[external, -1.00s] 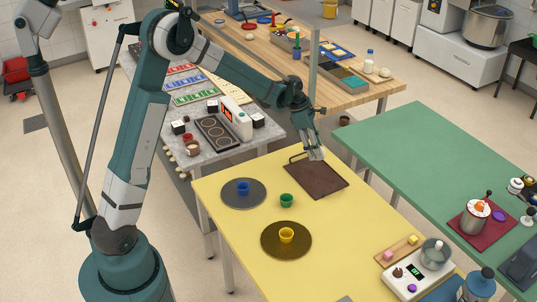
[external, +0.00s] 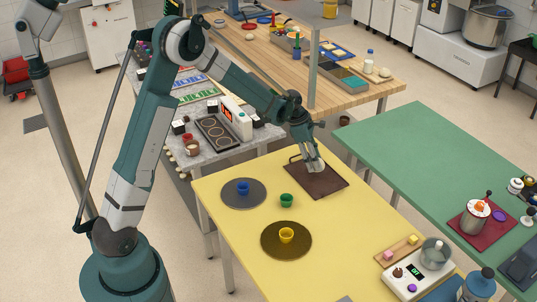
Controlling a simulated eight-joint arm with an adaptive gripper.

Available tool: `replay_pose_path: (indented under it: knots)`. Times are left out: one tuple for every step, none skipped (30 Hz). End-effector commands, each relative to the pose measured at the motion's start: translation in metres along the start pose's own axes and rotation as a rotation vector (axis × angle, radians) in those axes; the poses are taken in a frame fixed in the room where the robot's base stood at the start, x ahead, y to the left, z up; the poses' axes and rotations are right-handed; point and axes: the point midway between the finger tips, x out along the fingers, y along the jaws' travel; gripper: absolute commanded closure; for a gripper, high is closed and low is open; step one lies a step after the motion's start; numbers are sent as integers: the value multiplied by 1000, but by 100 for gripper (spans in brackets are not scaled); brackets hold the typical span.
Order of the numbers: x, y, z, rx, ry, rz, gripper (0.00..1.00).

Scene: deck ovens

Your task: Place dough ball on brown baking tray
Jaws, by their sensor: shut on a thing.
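The brown baking tray (external: 327,184) lies flat on the yellow table, near its far edge, with a dark handle at its far-left side. My gripper (external: 314,167) points down over the far part of the tray. It is shut on a small pale thing at its fingertips, which I take to be the dough ball. The fingers mostly hide it, and I cannot tell whether it touches the tray.
On the yellow table (external: 225,208) stand a blue cup (external: 243,188) on a grey disc, a green cup (external: 287,200), and a yellow cup (external: 286,235) on a brown disc. A scale with a pot (external: 434,252) stands near right. The table between is clear.

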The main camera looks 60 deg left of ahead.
Motion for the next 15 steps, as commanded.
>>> replay_pose_path:
  knots:
    - [0,0,0,0,0,0,71]
    - [0,0,0,0,0,0,71]
    - [0,0,0,0,0,0,71]
    - [0,0,0,0,0,0,71]
    - [0,0,0,0,0,0,71]
    - [1,0,0,0,0,0,71]
    - [2,0,-1,0,0,0,71]
    - [4,0,-2,0,0,0,71]
    - [7,0,-3,0,0,0,71]
    - [9,0,-4,0,0,0,71]
    - [12,0,-5,0,0,0,71]
    - [17,0,-7,0,0,0,71]
    - [20,0,-8,0,0,0,71]
    - [23,0,-10,0,0,0,71]
    - [27,0,-11,0,0,0,71]
